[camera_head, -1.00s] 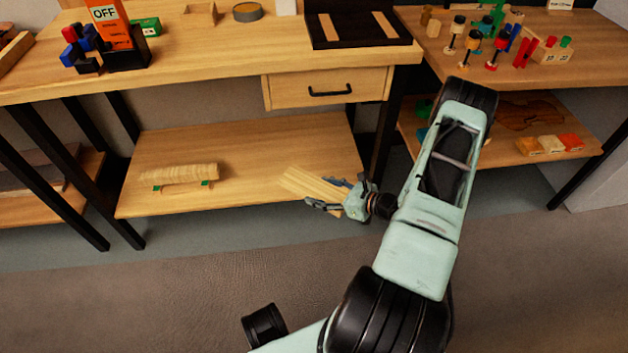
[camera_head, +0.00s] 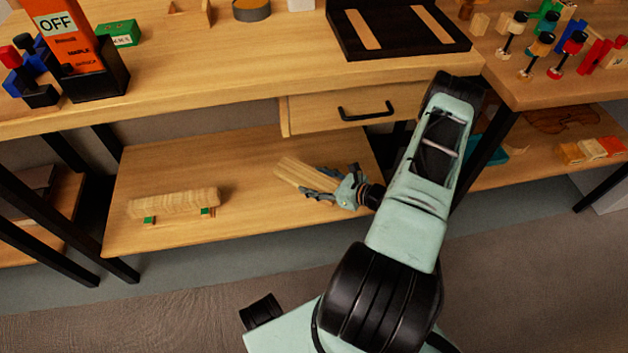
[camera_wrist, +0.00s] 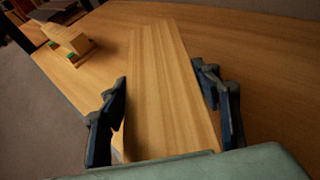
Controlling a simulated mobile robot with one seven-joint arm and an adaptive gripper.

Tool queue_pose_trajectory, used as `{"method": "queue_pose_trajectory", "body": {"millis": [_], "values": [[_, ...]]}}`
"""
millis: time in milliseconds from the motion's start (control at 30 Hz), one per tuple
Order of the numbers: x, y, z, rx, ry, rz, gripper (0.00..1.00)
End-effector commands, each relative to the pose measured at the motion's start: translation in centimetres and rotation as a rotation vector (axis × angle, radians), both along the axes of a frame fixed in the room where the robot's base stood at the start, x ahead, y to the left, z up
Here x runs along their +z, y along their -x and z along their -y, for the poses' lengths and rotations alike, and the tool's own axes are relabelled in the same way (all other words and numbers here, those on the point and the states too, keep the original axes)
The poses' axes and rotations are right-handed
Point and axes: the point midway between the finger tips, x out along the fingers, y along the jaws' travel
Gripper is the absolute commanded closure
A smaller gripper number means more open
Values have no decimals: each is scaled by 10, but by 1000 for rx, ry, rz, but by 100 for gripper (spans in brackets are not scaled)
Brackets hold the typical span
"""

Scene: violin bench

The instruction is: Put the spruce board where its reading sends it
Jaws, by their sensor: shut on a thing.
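The spruce board (camera_head: 297,172) is a pale, straight-grained flat piece in the head view. My gripper (camera_head: 322,183) is shut on its near end and holds it at the lower shelf (camera_head: 250,160). In the wrist view the board (camera_wrist: 160,75) lies lengthwise between the two dark fingers of my gripper (camera_wrist: 170,110). I cannot tell whether its far end touches the shelf. An orange meter (camera_head: 65,38) with a display reading OFF stands in a black holder on the bench top.
A wood block stack (camera_head: 175,202) sits on green-marked strips at the shelf's left; it also shows in the wrist view (camera_wrist: 68,38). The shelf between it and the board is clear. A drawer (camera_head: 350,104) hangs above. A black tray (camera_head: 395,45) lies on the bench top.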

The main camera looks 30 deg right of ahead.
Motion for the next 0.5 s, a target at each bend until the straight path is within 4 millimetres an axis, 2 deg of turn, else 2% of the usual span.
{"method": "queue_pose_trajectory", "body": {"millis": [267, 500], "values": [[-5, 0, 0, 0, 0, 1, 78], [-26, 0, 0, 0, -1, 0, 78]]}}
